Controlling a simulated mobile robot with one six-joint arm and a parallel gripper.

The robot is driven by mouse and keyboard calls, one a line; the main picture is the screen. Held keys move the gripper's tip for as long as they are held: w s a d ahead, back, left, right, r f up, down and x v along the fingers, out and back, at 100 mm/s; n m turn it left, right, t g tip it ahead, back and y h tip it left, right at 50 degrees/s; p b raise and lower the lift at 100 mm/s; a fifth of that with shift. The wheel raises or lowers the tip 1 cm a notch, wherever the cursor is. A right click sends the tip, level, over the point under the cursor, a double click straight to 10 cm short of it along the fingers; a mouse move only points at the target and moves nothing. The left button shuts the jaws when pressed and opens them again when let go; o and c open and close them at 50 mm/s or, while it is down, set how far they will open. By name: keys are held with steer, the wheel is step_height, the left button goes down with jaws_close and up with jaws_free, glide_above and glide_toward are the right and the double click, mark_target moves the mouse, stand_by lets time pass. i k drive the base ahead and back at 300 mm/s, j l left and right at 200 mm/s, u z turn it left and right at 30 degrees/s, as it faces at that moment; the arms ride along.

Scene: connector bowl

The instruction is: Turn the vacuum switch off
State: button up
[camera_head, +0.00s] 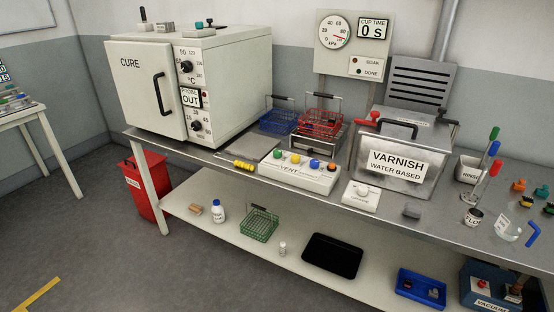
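A blue box with a white label reading VACUUM (489,303) stands on the lower shelf at the far right, partly cut off by the bottom edge. A red part on a pale plate (482,286), possibly its switch, sits on the box; its position is too small to tell. A dark and brownish fitting (515,289) is beside it. A round kPa gauge (333,31) hangs on the wall panel, its red needle toward the right side of the dial. My gripper is not in view.
The metal bench (400,213) overhangs the lower shelf (205,212). A blue tray (421,287) is left of the vacuum box, and a black tray (332,256) lies farther left. The varnish tank (375,178) stands on the bench. The floor in front is clear.

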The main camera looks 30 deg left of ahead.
mark_target(277, 154)
steer(key=i+j+u, duration=0.1)
steer(key=i+j, duration=1.65)
steer(key=i, duration=0.15)
steer(key=j+u, duration=0.05)
